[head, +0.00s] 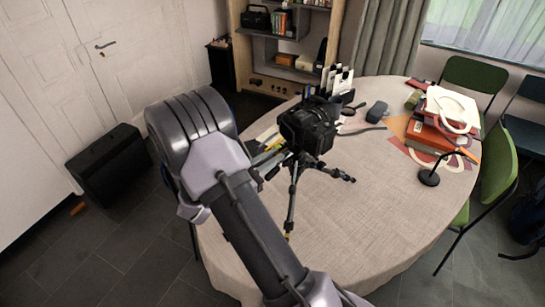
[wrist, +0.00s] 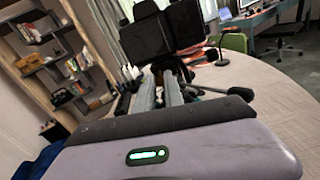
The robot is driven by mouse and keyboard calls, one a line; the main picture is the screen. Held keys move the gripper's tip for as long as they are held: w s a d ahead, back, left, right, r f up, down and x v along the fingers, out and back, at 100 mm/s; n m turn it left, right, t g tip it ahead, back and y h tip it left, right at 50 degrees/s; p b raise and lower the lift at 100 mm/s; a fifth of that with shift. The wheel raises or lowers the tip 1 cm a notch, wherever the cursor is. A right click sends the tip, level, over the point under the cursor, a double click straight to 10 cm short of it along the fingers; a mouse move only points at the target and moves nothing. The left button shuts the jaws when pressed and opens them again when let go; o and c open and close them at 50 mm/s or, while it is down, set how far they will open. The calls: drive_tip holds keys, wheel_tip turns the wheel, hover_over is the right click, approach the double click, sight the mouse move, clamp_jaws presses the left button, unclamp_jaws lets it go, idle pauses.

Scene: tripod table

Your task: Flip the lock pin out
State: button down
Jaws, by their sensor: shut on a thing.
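A black camera (head: 308,127) sits on top of a small tripod (head: 293,196) that stands upright on the round table (head: 345,235). The camera also shows as a dark shape at the top of the wrist view (wrist: 162,34). My gripper (head: 272,158) reaches in from the left, just below the camera body at the tripod's head. In the wrist view its fingers (wrist: 160,90) are close together under the camera, shut on a small part of the tripod head. The lock pin itself is too small and too covered to make out.
Books and papers (head: 440,125) and a small black lamp stand (head: 429,178) lie on the right of the table. A dark case (head: 376,112) and white cards (head: 338,82) are behind the camera. Green chairs (head: 497,180) stand at the right. The front of the table is clear.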

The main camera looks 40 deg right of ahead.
drive_tip(key=shift+a+r+p, duration=0.2)
drive_tip(key=shift+a+p, duration=0.2)
drive_tip(key=shift+p, duration=0.05)
drive_tip(key=shift+f, duration=0.15)
drive_tip(key=c, duration=1.4)
unclamp_jaws()
drive_tip(key=shift+a, duration=0.15)
drive_tip(key=shift+c, duration=0.2)
drive_tip(key=a+p, duration=0.3)
drive_tip(key=a, duration=1.4)
drive_tip(key=shift+a, duration=0.15)
drive_tip(key=shift+s, duration=0.1)
